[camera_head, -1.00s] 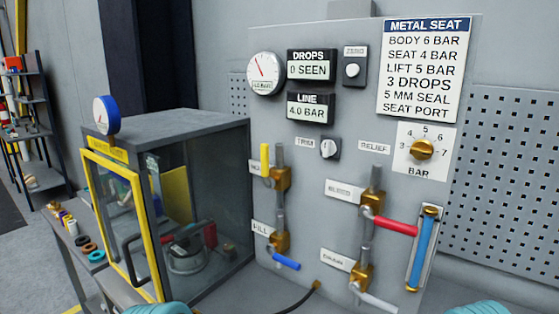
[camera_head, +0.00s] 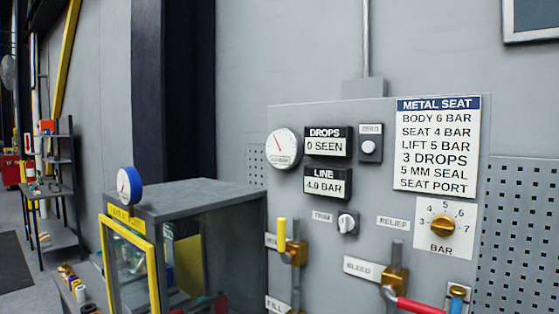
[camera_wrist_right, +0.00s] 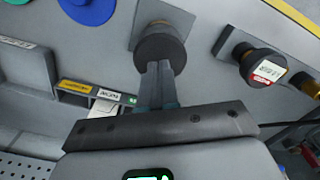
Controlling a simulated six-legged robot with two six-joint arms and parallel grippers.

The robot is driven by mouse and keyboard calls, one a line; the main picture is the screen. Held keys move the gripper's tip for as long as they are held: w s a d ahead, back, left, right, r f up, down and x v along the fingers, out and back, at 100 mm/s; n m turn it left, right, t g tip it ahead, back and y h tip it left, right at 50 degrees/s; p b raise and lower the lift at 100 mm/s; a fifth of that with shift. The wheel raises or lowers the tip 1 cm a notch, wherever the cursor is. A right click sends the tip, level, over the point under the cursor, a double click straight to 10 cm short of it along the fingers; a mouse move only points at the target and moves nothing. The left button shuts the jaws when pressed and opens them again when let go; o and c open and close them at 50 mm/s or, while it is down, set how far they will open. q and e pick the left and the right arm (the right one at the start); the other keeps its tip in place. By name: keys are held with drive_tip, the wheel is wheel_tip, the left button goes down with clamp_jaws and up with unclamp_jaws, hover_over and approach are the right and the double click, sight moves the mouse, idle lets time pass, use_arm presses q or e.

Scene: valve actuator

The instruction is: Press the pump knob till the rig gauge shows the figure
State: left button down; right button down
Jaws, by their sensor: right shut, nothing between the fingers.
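In the right wrist view my right gripper (camera_wrist_right: 158,72) is shut and empty, its fingertips at the face of a dark round knob (camera_wrist_right: 162,42). Whether they touch it or stop just short, I cannot tell. No label shows that this is the pump knob. In the head view a round white gauge (camera_head: 283,148) hangs on the grey panel (camera_head: 300,190); its figures are too small to read. Beside it the line display (camera_head: 327,184) reads 4.0 BAR. A blue-rimmed gauge (camera_head: 129,186) stands on the cabinet. My left gripper is in neither current view.
A second dark knob (camera_wrist_right: 258,65) with a red and white tag sits right of the first. The drops display (camera_head: 326,142) reads 0 SEEN. A card (camera_head: 437,145) lists METAL SEAT figures. The brass relief dial (camera_head: 439,224) and valve pipes are on the panel.

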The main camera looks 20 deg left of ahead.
idle(0.3)
wheel_tip(320, 180, up, 5)
drive_tip(key=p, duration=0.4)
drive_tip(key=shift+r, duration=0.1)
idle(0.4)
